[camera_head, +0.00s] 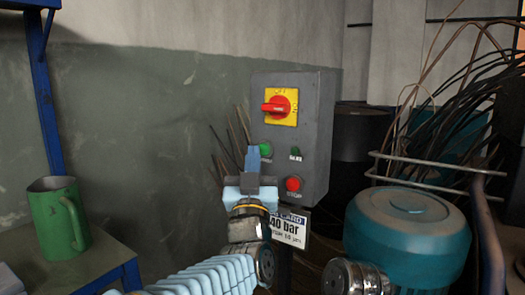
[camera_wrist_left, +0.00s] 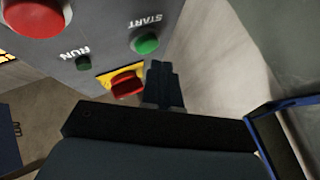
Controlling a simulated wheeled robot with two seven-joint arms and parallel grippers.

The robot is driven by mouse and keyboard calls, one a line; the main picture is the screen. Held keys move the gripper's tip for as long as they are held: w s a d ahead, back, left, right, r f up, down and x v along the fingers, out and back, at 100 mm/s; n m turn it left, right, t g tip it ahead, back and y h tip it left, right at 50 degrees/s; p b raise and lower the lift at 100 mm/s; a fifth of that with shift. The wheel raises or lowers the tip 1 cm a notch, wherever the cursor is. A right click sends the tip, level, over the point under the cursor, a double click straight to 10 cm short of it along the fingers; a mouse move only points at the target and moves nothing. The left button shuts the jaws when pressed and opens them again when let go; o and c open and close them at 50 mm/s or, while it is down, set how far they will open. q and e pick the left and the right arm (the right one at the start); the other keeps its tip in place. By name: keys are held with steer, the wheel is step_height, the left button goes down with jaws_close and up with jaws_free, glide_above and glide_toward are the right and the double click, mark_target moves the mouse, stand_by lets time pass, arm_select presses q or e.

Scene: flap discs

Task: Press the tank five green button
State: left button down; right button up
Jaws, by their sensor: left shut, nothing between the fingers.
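A grey control box (camera_head: 318,140) stands at the centre of the head view. The green START button (camera_head: 265,149) is at its left side, and it also shows in the left wrist view (camera_wrist_left: 146,43). A dark green RUN lamp (camera_head: 295,152) sits to its right, the red button (camera_head: 293,184) below, and a red rotary switch on a yellow plate (camera_head: 281,107) above. My left gripper (camera_head: 252,158) is shut and empty, its tips close to the START button. In the left wrist view, the fingers (camera_wrist_left: 161,84) appear beside the button; contact cannot be told. No tank-five marking is readable.
A "40 bar" sign (camera_head: 290,228) hangs below the box. A teal rounded housing (camera_head: 405,235) stands at right, near a metal rail and loose cables (camera_head: 455,95). A green mug (camera_head: 58,215) stands on a table at left. A blue post (camera_head: 42,95) rises behind it.

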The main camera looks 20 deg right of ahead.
arm_select(q)
steer(key=shift+d, duration=0.1)
stand_by(0.6)
steer(key=shift+w+d, duration=0.25)
steer(key=shift+w+d, duration=0.3)
steer(key=shift+d, duration=0.05)
stand_by(0.8)
steer(key=shift+s+a+b, duration=0.55)
steer(key=shift+a+b, duration=0.15)
steer(key=shift+b, duration=0.25)
